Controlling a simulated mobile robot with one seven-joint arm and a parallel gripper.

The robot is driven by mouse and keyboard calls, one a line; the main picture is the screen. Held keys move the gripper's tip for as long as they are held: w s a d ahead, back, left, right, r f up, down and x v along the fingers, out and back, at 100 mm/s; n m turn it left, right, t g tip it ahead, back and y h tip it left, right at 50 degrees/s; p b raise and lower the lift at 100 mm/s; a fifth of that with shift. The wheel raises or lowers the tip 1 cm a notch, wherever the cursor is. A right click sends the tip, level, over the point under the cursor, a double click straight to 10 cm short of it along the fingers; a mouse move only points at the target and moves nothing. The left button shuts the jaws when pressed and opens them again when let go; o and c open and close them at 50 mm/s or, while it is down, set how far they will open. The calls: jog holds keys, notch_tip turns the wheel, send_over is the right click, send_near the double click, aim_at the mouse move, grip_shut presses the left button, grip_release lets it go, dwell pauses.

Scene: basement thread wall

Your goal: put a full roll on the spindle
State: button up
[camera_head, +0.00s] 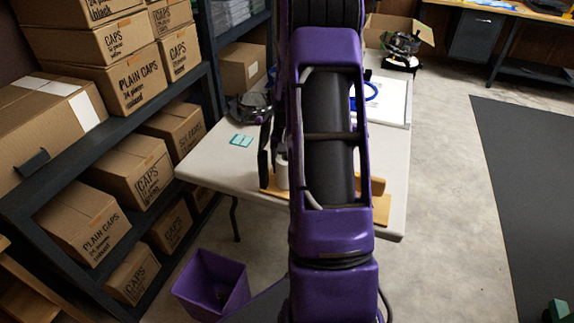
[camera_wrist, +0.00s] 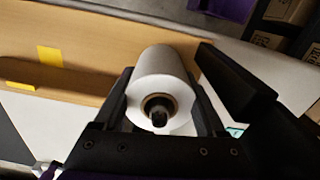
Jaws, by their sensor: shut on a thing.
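A white roll (camera_wrist: 163,75) with a brown core lies between the two dark fingers of my gripper (camera_wrist: 165,95) in the wrist view. The fingers are shut on its sides. A dark knob or peg end (camera_wrist: 158,117) shows in the core; I cannot tell whether it is the spindle or how far it goes in. In the head view a small part of a white roll (camera_head: 282,174) shows beside my arm, above a wooden board (camera_head: 381,208) on the white table (camera_head: 225,165). My arm hides most of the board and any spindle there.
Teal pieces (camera_head: 241,140) and a dark device (camera_head: 250,107) lie on the table's left side. A purple bin (camera_head: 210,287) stands on the floor in front. Shelves with cardboard boxes (camera_head: 135,80) line the left. The floor right of the table is clear, with a dark mat (camera_head: 530,190).

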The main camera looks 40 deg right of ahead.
jog(key=o, duration=1.4)
jog(key=shift+o, duration=0.2)
jog(key=shift+r, duration=0.1)
